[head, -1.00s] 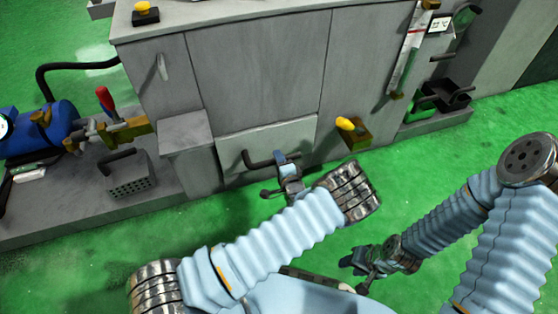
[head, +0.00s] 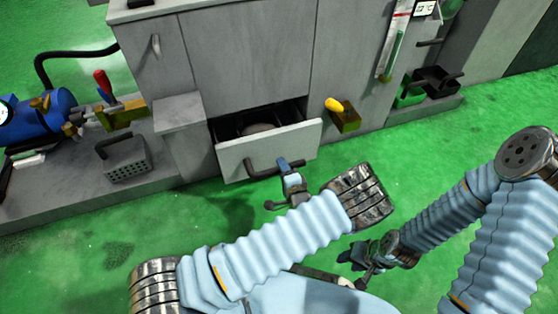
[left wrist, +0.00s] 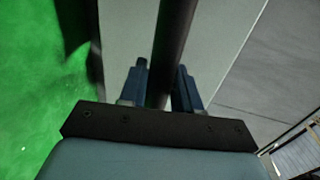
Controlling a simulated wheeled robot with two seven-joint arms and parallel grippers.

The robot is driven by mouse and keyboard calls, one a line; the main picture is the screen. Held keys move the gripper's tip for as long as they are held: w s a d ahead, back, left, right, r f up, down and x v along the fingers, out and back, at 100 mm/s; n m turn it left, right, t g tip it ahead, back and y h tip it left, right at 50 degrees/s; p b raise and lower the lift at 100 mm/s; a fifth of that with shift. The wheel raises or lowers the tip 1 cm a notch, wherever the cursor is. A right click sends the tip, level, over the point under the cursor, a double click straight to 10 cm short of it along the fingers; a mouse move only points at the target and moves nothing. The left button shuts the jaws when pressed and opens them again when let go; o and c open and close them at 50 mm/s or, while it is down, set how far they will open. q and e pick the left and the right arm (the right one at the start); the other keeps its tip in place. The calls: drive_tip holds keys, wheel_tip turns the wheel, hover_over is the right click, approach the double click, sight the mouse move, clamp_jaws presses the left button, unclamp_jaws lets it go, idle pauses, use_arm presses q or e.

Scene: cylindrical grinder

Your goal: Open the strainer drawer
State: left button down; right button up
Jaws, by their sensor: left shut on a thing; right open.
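The strainer drawer (head: 235,153) is a light grey drawer low in the grey machine cabinet, and it stands pulled partly out. A round pale item (head: 258,129) shows inside it, mostly hidden by the front panel. Its dark bar handle (head: 262,171) runs across the front. My left gripper (head: 286,166) is shut on the handle; in the left wrist view the dark bar (left wrist: 170,60) passes between its two blue fingers (left wrist: 162,88). My right gripper (head: 356,256) is open and empty over the floor at the lower right, apart from the cabinet.
A yellow-knobbed box (head: 346,120) sticks out from the cabinet right of the drawer. A grey perforated box (head: 126,159) with a handle and a blue tank (head: 42,121) stand on the left ledge.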

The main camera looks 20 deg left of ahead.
use_arm(q)
drive_tip(key=f+v, duration=0.3)
drive_tip(key=v, duration=1.2)
drive_tip(key=shift+s+d, duration=0.35)
drive_tip(key=shift+s, duration=0.05)
use_arm(e)
drive_tip(key=shift+s+d+r, duration=0.15)
drive_tip(key=shift+r, duration=0.05)
use_arm(q)
drive_tip(key=c, duration=0.9)
unclamp_jaws()
